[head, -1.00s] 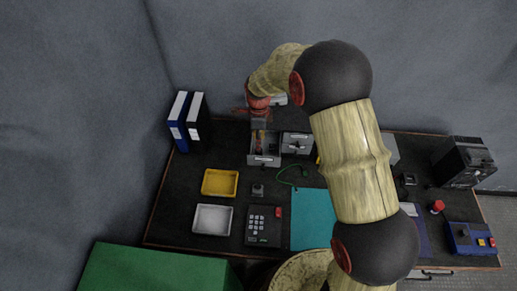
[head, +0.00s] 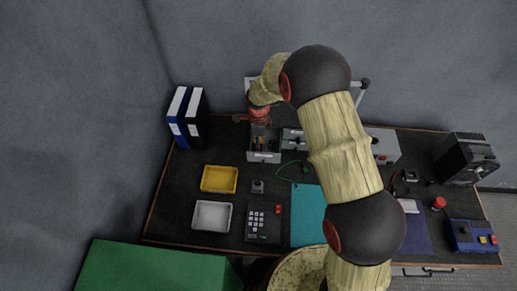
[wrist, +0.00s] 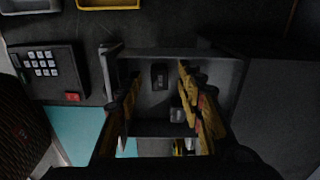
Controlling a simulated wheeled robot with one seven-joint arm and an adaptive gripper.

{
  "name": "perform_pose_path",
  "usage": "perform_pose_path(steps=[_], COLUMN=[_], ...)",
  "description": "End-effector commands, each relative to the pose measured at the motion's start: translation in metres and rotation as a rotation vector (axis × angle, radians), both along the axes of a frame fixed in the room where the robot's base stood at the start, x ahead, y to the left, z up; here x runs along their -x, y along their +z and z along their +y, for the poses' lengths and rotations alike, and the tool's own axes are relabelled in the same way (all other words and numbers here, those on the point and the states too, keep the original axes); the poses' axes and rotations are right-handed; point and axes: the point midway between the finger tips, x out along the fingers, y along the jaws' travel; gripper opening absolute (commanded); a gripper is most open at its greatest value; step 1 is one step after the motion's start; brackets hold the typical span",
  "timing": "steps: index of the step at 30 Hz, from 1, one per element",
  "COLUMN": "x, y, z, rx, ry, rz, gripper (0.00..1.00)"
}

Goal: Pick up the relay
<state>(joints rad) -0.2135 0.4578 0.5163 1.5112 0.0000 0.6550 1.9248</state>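An open grey drawer (head: 264,157) stands at the back of the dark bench. In the wrist view its inside shows a small dark block (wrist: 160,76) and a second small block with a pale face (wrist: 178,112). Either may be the relay; I cannot tell which. My gripper (wrist: 157,88) is open, its yellow-and-dark fingers spread to the left and right of these blocks, with nothing held between them. In the head view my gripper (head: 262,141) points down over the drawer. How deep the fingertips are is unclear.
A yellow tray (head: 220,179), a white tray (head: 212,216), a small grey device (head: 257,187) and a keypad (head: 263,223) lie in front of the drawer. Binders (head: 188,117) stand at the left. The drawer walls flank my fingers closely. A teal mat (head: 307,214) lies flat.

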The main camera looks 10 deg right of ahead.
Motion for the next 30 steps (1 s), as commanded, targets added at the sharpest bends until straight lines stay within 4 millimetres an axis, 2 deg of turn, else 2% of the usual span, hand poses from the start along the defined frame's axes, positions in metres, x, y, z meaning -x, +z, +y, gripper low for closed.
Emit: perform_pose_path(steps=[21, 30], x=[0.0004, 0.0002], y=[0.0001, 0.0018], z=[-0.0001, -0.0001], rx=[0.000, 0.000], ry=[0.000, 0.000], rz=[0.001, 0.001], gripper=[0.00, 0.00])
